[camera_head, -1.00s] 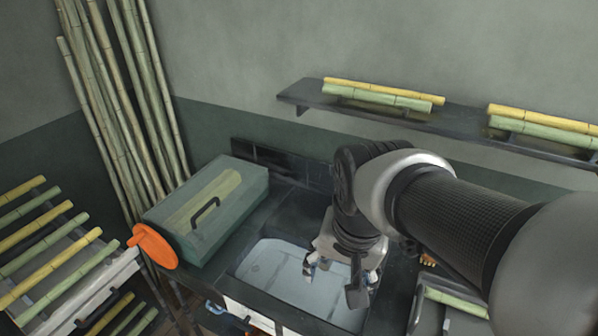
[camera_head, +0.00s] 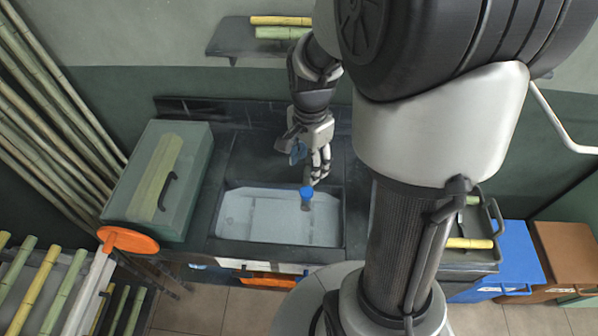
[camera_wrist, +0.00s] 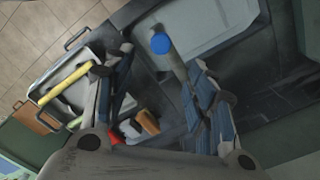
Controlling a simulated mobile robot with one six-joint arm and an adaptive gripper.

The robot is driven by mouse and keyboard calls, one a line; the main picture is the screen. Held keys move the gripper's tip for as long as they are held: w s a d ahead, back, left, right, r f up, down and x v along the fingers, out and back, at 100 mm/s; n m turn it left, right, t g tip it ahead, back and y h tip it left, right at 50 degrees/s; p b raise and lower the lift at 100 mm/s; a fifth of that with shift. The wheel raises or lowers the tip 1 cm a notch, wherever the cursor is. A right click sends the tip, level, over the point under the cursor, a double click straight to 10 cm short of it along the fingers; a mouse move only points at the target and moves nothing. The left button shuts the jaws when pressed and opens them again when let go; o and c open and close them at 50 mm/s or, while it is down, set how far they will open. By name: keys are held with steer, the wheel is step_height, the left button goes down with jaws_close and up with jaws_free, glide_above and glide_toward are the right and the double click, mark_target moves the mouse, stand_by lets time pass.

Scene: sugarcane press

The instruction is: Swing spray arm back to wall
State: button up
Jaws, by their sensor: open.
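The spray arm (camera_head: 307,196) is a short grey rod with a blue tip and hangs over the sink basin, pointing toward the front. In the wrist view the blue tip (camera_wrist: 161,43) and part of the rod show beyond my fingers, with the rod running back close to the right-hand finger. My gripper (camera_head: 309,165) is open, pointing down behind the blue tip at the back edge of the basin. In the wrist view my gripper (camera_wrist: 160,85) has its fingers spread wide. Whether a finger touches the rod I cannot tell. The rod's wall end is hidden.
The sink basin (camera_head: 236,217) is set in a dark counter. A green press box (camera_head: 190,185) with an orange disc (camera_head: 128,240) stands to the left. A shelf (camera_head: 228,40) with cane is above. A blue bin (camera_head: 505,262) and a brown bin (camera_head: 567,258) stand right.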

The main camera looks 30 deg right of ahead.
mark_target(307, 191)
step_height(307, 191, down, 11)
steer(key=shift+f+b, duration=0.1)
steer(key=shift+b, duration=0.85)
steer(key=shift+c, duration=0.3)
jaws_close()
